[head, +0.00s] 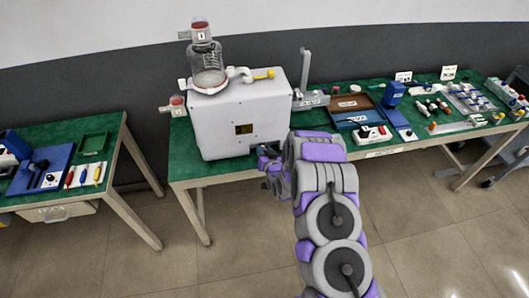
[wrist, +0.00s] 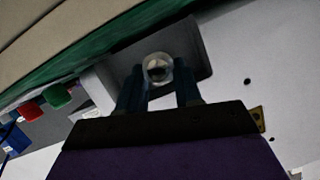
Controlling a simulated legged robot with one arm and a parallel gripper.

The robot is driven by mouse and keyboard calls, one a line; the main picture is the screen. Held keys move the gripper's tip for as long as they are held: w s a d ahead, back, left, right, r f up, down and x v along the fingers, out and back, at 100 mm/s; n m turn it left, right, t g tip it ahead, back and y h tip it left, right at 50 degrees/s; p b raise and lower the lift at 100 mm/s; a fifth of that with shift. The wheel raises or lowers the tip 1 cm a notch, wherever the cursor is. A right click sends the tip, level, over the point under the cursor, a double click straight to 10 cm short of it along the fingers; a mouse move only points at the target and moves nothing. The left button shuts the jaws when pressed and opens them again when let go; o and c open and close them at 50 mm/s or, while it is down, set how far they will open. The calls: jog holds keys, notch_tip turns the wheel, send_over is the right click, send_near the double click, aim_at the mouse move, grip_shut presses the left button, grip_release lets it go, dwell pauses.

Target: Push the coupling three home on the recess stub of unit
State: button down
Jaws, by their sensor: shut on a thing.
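The unit is a white box (head: 240,122) on the green table, with a glass jar (head: 207,65) on top. My gripper (head: 268,160) is low at the box's right front side. In the wrist view my gripper (wrist: 158,80) is shut on a round, pale, see-through coupling (wrist: 157,68) with a dark centre. Behind the coupling is a dark recess panel (wrist: 200,45) in the pale wall of the unit. The stub is hidden behind the coupling, and I cannot tell how far the coupling sits on it. The label "three" is not readable here.
A red-capped part (head: 177,106) sticks out at the unit's left. A brown tray (head: 352,110), a blue stand (head: 393,95) and small parts fill the table to the right. A second green table (head: 60,165) stands at the left, with free floor between.

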jog(key=shift+w+a, duration=0.1)
jog(key=shift+w, duration=0.35)
dwell(0.5)
jog(key=c, duration=0.7)
grip_release()
jog(key=p+v, duration=0.4)
jog(key=v, duration=1.3)
jog(key=shift+s, duration=0.15)
jog(key=shift+s+d+p, duration=0.2)
jog(key=shift+s+p, duration=0.4)
jog(key=shift+p, duration=0.5)
jog(key=shift+s+d+p, duration=0.2)
jog(key=shift+s+p, duration=0.4)
jog(key=shift+p, duration=0.5)
